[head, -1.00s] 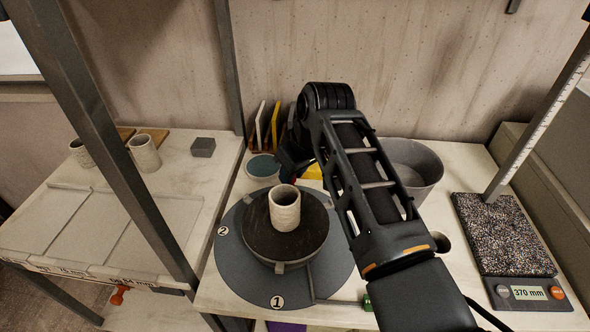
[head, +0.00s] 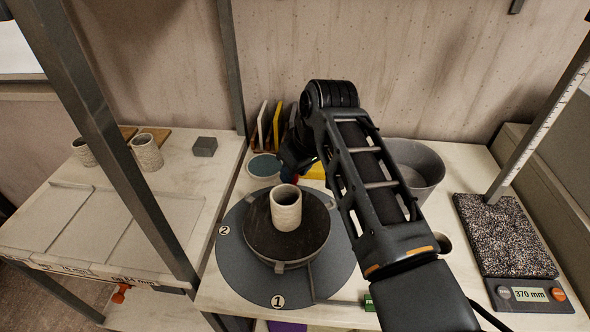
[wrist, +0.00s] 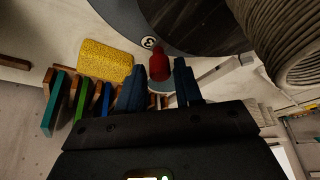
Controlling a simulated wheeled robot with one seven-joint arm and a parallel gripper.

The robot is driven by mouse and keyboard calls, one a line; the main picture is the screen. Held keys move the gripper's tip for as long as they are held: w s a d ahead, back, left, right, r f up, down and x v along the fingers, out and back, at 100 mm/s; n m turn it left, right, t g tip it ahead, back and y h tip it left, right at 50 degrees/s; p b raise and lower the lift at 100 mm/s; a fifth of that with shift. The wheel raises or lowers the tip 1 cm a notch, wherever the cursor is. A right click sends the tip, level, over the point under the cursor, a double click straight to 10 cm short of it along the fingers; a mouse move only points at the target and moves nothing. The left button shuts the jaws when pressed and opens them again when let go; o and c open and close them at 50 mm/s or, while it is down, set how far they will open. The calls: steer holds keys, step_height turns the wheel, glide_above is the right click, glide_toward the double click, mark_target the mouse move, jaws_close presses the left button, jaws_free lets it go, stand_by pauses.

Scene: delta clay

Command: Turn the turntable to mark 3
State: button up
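The turntable (head: 240,268) is a grey disc with a dark round wheel head (head: 262,240) carrying a ribbed pale clay cup (head: 286,212). Mark 2 (head: 224,230) is at its left and mark 1 (head: 278,301) at its front. Mark 3 (wrist: 148,43) shows in the wrist view beside a red knob (wrist: 160,64) at the disc's edge; the arm hides that mark in the head view. My gripper (wrist: 160,70) is open, its blue fingers either side of the red knob with gaps. Most of the gripper is hidden behind my arm in the head view.
A grey bucket (head: 414,168) stands right of my arm. A yellow sponge (wrist: 102,59) and a rack of coloured slabs (wrist: 80,100) are close to my gripper. A steel post (head: 110,130) crosses the left. A scale (head: 530,294) reading 370 mm is at right.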

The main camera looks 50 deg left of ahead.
steer(key=v, duration=0.7)
steer(key=shift+r+b, duration=0.2)
steer(key=shift+b, duration=0.15)
steer(key=shift+d, duration=0.1)
